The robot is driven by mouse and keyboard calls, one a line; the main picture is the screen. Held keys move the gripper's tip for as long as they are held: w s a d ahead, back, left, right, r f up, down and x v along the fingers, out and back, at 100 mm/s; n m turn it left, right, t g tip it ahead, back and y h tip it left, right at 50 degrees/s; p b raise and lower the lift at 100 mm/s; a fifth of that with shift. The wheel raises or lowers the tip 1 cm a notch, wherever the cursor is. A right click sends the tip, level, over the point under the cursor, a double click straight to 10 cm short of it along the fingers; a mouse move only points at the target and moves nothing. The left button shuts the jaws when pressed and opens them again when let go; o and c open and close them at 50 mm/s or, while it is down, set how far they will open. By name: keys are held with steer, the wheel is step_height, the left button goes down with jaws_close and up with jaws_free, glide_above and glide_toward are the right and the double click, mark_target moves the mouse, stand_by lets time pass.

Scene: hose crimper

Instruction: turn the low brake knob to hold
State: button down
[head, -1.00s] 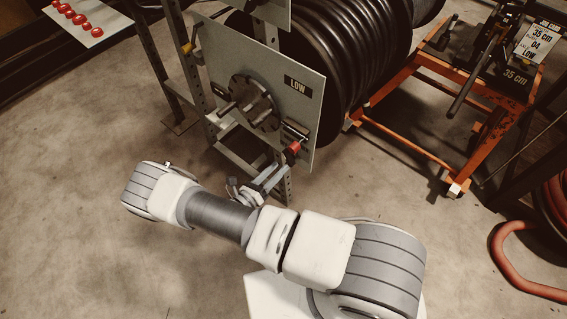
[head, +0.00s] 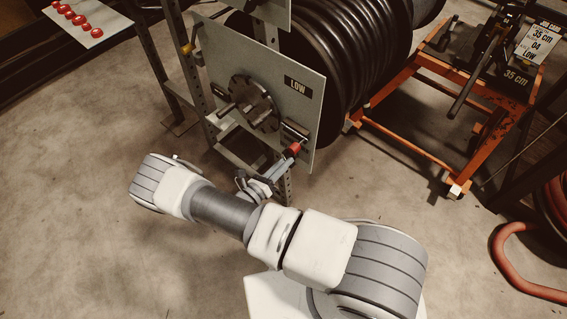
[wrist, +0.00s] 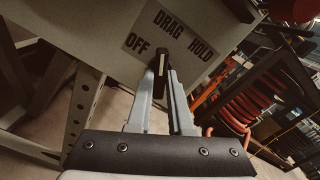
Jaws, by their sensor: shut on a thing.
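The low brake knob (wrist: 161,63) is a dark bar with a pale line, in the middle of the wrist view. The line points roughly up toward DRAG on the label plate (wrist: 172,33), which reads OFF, DRAG and HOLD. My gripper (wrist: 162,76) is shut on the knob, with a finger on each side. In the head view, my gripper (head: 287,160) reaches the lower right corner of the panel marked LOW (head: 268,85). A red part (head: 293,149) shows at the fingertips there. My fingers partly hide the knob's sides.
A round hub with pegs (head: 252,103) is on the panel left of my gripper. A large black hose reel (head: 345,60) stands behind. An orange cart (head: 410,155) is at the right, with a red hose (head: 510,265) near the right edge. The floor at left is clear.

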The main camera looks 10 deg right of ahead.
steer(key=shift+m, duration=0.3)
steer(key=m, duration=1.1)
stand_by(0.3)
steer(key=shift+m, duration=0.3)
stand_by(0.3)
steer(key=c, duration=0.8)
jaws_free()
steer(key=p+v, duration=0.2)
steer(key=v, duration=1.5)
steer(key=shift+s+a, duration=0.15)
steer(key=shift+a, duration=0.05)
